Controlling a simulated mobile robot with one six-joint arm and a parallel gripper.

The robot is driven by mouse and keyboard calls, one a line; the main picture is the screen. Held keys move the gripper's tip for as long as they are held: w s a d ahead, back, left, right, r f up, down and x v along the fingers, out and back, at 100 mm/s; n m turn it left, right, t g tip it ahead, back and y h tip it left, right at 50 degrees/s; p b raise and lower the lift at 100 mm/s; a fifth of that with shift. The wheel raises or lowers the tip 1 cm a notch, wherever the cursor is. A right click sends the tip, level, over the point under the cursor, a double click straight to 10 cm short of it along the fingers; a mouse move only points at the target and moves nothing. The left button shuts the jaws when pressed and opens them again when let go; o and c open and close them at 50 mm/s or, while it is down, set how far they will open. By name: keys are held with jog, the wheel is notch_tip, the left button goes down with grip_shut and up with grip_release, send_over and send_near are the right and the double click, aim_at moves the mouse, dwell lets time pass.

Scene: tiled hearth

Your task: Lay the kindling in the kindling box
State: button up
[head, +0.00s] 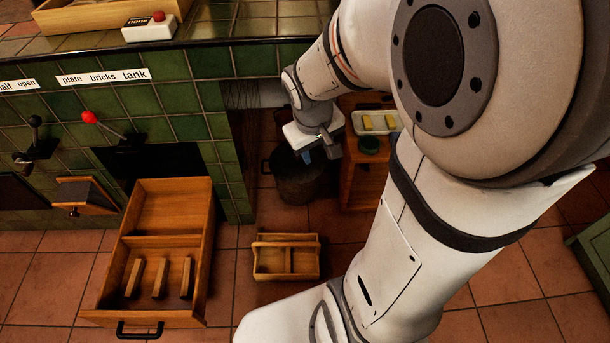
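Three short wooden sticks, which look like the kindling (160,278), stand side by side in the front compartment of a pulled-out wooden drawer (207,235). The drawer's rear compartment looks empty. A small wooden box with a divider and a raised bar (286,243) stands on the floor right of the drawer and looks empty. I cannot tell which of the two is the kindling box. My gripper (318,154) hangs above a dark round bucket (298,188), away from the sticks. Its fingers are small and dark here, and I cannot see whether they hold anything.
Levers, one red-knobbed (90,117), jut from the green-tiled hearth (166,65). Floor between drawer and small box is clear.

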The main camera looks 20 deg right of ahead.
jog(key=s+a+r+m+y, duration=0.1)
jog(key=s+a+r+y, duration=0.1)
jog(key=s+a, duration=0.4)
jog(key=s+r, duration=0.1)
jog(key=s, duration=0.2)
jog(key=shift+r+g, duration=0.15)
jog(key=shift+g, duration=0.25)
jog(key=shift+w+a, duration=0.1)
